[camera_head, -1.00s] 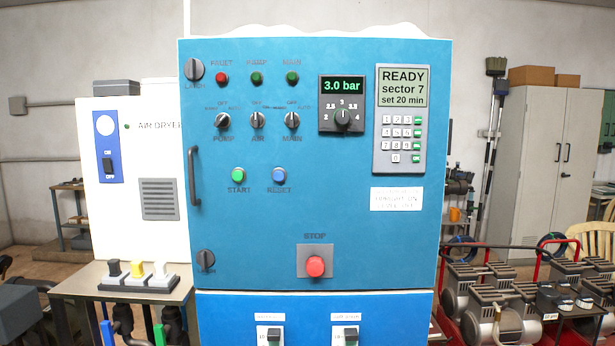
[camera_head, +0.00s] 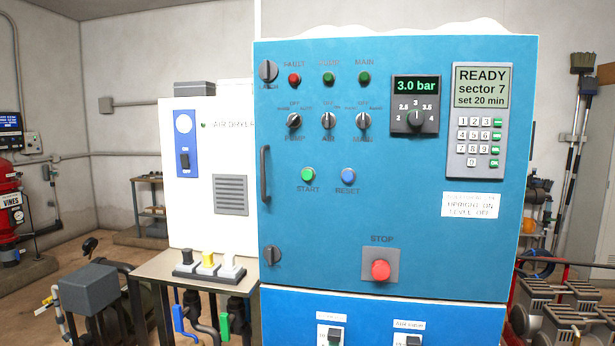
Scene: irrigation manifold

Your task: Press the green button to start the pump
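The green button (camera_head: 307,174), labelled START, sits on the blue control panel (camera_head: 420,260), left of the blue RESET button (camera_head: 348,176). The red STOP button (camera_head: 380,270) is lower on the panel. A pressure display (camera_head: 416,85) reads 3.0 bar. A screen (camera_head: 481,87) reads READY, sector 7, set 20 min. Three selector knobs, for pump (camera_head: 294,121), air (camera_head: 328,121) and main (camera_head: 363,121), sit above the buttons. Neither of my grippers shows in the head view.
A white air dryer (camera_head: 208,170) stands left of the panel. A small table (camera_head: 150,268) with black, yellow and white levers stands before it. A grey box (camera_head: 88,290) is at lower left, a red tank (camera_head: 8,200) at far left. Compressors (camera_head: 550,312) stand at lower right.

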